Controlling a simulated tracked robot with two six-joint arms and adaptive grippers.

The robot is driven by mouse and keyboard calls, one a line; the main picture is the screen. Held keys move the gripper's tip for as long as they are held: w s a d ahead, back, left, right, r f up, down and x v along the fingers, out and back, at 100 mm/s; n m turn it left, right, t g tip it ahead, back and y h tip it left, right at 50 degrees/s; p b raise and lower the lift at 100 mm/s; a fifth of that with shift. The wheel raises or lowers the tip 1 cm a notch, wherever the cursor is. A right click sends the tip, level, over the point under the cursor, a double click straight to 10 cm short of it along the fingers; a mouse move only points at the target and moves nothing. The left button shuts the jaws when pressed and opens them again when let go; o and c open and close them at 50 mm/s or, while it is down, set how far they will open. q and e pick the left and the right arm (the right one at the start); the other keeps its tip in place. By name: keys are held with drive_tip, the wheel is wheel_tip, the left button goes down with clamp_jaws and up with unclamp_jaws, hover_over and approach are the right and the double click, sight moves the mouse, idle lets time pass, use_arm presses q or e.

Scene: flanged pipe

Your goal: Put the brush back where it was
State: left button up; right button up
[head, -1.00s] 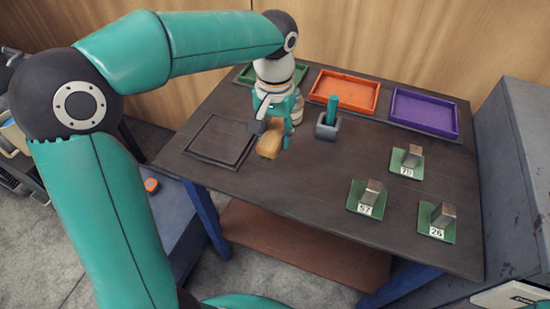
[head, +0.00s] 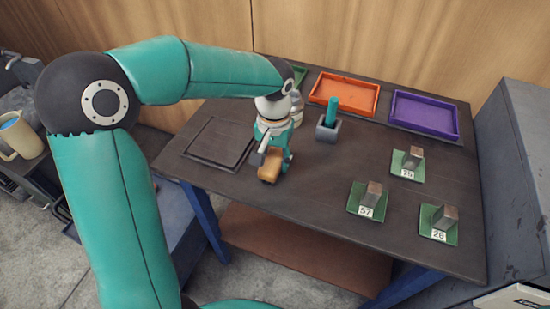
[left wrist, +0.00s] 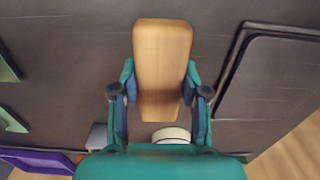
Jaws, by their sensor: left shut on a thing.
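The brush (head: 271,165) shows as a tan wooden block with rounded edges. My left gripper (head: 274,158) is shut on it, over the dark table to the right of a dark rimmed square mat (head: 192,150). In the left wrist view the brush (left wrist: 162,60) lies between the two fingers of the gripper (left wrist: 158,92), its wooden face towards the camera. Its bristles are hidden, and I cannot tell its exact height above the table. The mat's edge (left wrist: 232,62) shows to the right there. My right gripper is not in view.
A grey holder with a teal-handled tool (head: 332,112) stands behind the gripper, near a whitish jar (head: 297,107). Orange (head: 345,106), purple (head: 425,130) and partly hidden green (head: 299,74) trays line the back. Three metal blocks on numbered green plates (head: 358,212) stand right. The front middle is clear.

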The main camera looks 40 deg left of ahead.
sight(274, 158)
use_arm(q)
drive_tip(key=o, duration=1.2)
wheel_tip(274, 158, up, 12)
drive_tip(key=p, duration=0.1)
drive_tip(key=shift+p, duration=0.35)
drive_tip(key=shift+r, duration=0.1)
